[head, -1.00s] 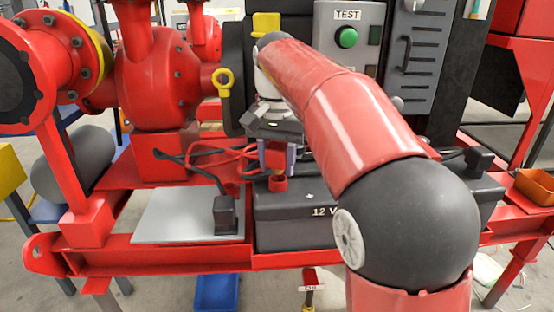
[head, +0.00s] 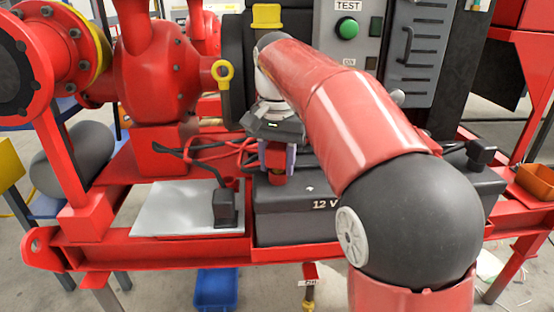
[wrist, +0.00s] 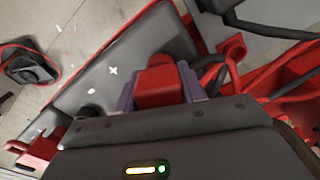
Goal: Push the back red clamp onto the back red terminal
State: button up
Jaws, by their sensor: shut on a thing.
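My gripper (head: 277,163) is shut on the back red clamp (head: 275,152), above the back left part of the dark 12 V battery (head: 290,225). In the wrist view the clamp (wrist: 160,82) sits between the two purplish fingers, over the battery top. In the head view a small red piece, seemingly the back red terminal (head: 276,178), shows just under the clamp. The clamp is very close to it or touching it; I cannot tell whether it is seated. In the wrist view the terminal is hidden under the clamp.
A black clamp-like block (head: 225,207) stands on a grey metal plate (head: 172,215) left of the battery. Red and black cables (head: 205,150) run behind. A black piece (head: 482,152) is at the battery's right end. A control box (head: 348,45) stands behind.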

jog(key=shift+f, duration=0.2)
jog(key=o, duration=1.2)
jog(key=shift+o, duration=0.2)
notch_tip(320, 180, up, 8)
jog(key=shift+f+p, duration=0.1)
jog(key=shift+p, duration=0.75)
jog(key=s+d+f+n+t, duration=0.2)
jog(key=s+d+f+t, duration=0.15)
jog(key=s+d, duration=0.6)
jog(key=s+d+f+n+t, duration=0.1)
jog(key=s+f+n+t, duration=0.1)
jog(key=s+f, duration=1.1)
jog(key=shift+f, duration=0.5)
